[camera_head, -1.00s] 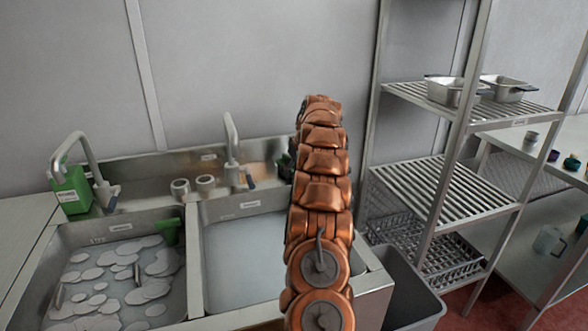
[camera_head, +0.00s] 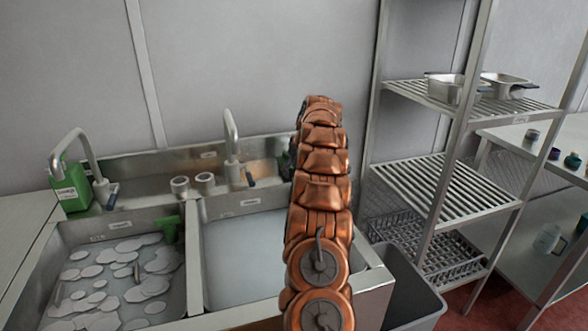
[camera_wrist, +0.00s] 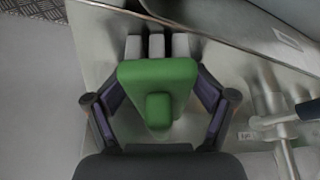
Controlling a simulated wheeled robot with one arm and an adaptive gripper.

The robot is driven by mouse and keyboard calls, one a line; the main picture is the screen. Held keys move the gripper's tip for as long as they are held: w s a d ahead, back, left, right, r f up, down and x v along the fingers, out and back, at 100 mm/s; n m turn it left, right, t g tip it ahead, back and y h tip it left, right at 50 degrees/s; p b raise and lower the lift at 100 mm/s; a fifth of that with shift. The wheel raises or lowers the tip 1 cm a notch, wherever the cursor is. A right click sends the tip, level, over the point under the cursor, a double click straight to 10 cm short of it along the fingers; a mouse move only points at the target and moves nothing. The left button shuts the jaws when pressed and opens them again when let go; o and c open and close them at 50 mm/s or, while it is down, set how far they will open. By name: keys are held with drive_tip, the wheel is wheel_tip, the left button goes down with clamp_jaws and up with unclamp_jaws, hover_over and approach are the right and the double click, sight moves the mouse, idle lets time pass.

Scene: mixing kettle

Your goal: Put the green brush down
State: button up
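The green brush (camera_wrist: 157,76) is in the middle of the wrist view, its pale bristles toward the top of the picture. My gripper (camera_wrist: 160,88) has one dark finger on each side of the brush, and the fingers appear to close on its edges. The exact contact is partly hidden by the green head. Metal sink surface lies behind the brush; I cannot tell whether the brush touches it. In the head view, my copper arm hides most of the gripper area; a little dark green shows left of the arm, by the back ledge.
A green bottle (camera_head: 72,187) and taps (camera_head: 232,150) stand along the back. A metal rack (camera_head: 425,186) and grey bin (camera_head: 408,290) are right.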

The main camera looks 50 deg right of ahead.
drive_tip(key=shift+d+r+p, duration=0.1)
drive_tip(key=shift+r+p, duration=0.35)
drive_tip(key=shift+r, duration=0.15)
drive_tip(key=b+v, duration=0.1)
drive_tip(key=v, duration=1.1)
